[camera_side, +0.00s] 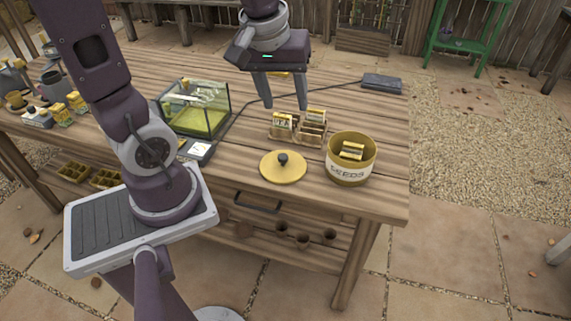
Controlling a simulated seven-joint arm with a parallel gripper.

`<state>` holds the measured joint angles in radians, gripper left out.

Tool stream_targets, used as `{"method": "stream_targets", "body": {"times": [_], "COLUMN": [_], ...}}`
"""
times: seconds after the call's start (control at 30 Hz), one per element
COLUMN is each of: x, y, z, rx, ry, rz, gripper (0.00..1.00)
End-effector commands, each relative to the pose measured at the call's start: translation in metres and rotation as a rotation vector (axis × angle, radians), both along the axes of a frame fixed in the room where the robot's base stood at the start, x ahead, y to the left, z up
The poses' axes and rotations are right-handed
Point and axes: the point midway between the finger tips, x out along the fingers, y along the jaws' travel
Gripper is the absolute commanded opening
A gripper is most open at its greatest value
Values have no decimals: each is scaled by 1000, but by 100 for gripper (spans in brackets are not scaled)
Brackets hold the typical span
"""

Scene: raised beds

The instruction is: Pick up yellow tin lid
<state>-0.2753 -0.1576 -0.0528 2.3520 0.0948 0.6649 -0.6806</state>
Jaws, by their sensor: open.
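The yellow tin lid (283,170) lies flat on the wooden table near its front edge, with a dark knob on top. Left of the knob and right of it, the yellow disc is bare. The yellow seed tin (351,171), marked "SEEDS", stands open just right of the lid, with yellow packets inside. My gripper (286,106) points down with its two fingers spread apart and nothing seen between them. It is above and behind the lid, near a small rack of seed packets.
The packet rack (297,130) stands behind the lid. A glass tank (196,108) and a small white-faced device (197,150) are to the left. A cable runs to a dark box (382,82) at the back right. The table's right side (388,140) is clear.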

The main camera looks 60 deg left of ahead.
Motion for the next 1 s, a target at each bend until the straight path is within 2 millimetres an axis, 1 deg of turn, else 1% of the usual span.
{"method": "stream_targets", "body": {"times": [0.03, 0.07, 0.1, 0.13, 0.17, 0.2, 0.3, 0.33, 0.4, 0.47, 0.67, 0.83, 0.9, 1.0], "x": [15, 24, 34, 39, 42, 45, 47, 46, 45, 45, 48, 51, 51, 52], "y": [20, 33, 48, 59, 68, 80, 98, 102, 106, 108, 107, 107, 107, 108], "z": [-26, -42, -64, -81, -98, -120, -163, -172, -187, -195, -223, -255, -262, -264], "rx": [-40, -66, -98, -122, -145, -172, -226, -237, -255, -263, -264, -262, -262, -262], "ry": [44, 61, 79, 92, 104, 119, 145, 150, 158, 161, 163, 165, 162, 160], "rz": [165, 276, 418, 520, 616, 734, 960, 1008, 1086, 1116, 1121, 1120, 1120, 1121], "gripper": [51, 51, 51, 51, 51, 51, 51, 51, 51, 51, 51, 51, 51, 51]}}
